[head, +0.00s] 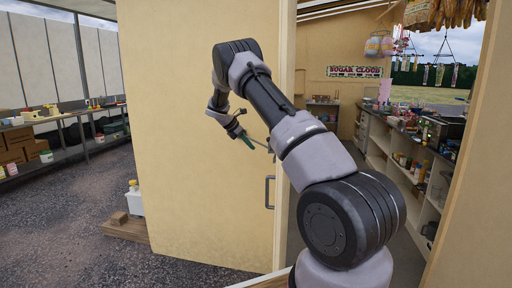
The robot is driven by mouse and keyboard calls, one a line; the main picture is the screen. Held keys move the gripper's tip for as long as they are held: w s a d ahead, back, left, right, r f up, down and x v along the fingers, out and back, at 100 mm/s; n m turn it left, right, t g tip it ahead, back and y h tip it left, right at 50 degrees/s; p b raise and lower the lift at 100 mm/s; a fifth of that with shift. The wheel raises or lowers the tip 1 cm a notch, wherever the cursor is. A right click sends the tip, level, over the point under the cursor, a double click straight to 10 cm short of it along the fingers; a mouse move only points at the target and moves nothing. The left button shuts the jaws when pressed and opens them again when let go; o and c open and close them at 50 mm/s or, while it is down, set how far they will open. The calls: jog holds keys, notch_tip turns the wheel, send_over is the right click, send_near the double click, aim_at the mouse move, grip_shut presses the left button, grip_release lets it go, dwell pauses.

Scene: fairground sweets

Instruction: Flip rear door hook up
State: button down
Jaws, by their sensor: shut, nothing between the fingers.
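The rear door (205,190) is a tall pale yellow panel in the middle of the head view, with a dark bar handle (270,192) low near its right edge. A thin metal piece (262,145), which looks like the hook, sits above the handle near the same edge; it is too small to tell its exact angle. My gripper (247,141) is shut and empty in front of the door, just left of this thin piece. I cannot tell whether they touch. My forearm covers part of the door's right edge and the frame there.
Right of the door is an opening into a stall with a counter and shelves (405,165) of goods. Gravel ground (65,225) at left is clear. A laden table (65,116) stands further back.

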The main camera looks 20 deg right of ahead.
jog(key=s+x, duration=0.1)
jog(key=x, duration=0.8)
jog(key=shift+w+d+r, duration=0.2)
jog(key=shift+d+r, duration=0.05)
jog(key=shift+r, duration=0.35)
jog(key=shift+w+d+r, duration=0.2)
jog(key=shift+d+r, duration=0.1)
jog(key=shift+r, duration=0.3)
jog(key=shift+w+d+r, duration=0.15)
jog(key=shift+d+r, duration=0.1)
jog(key=shift+r, duration=0.35)
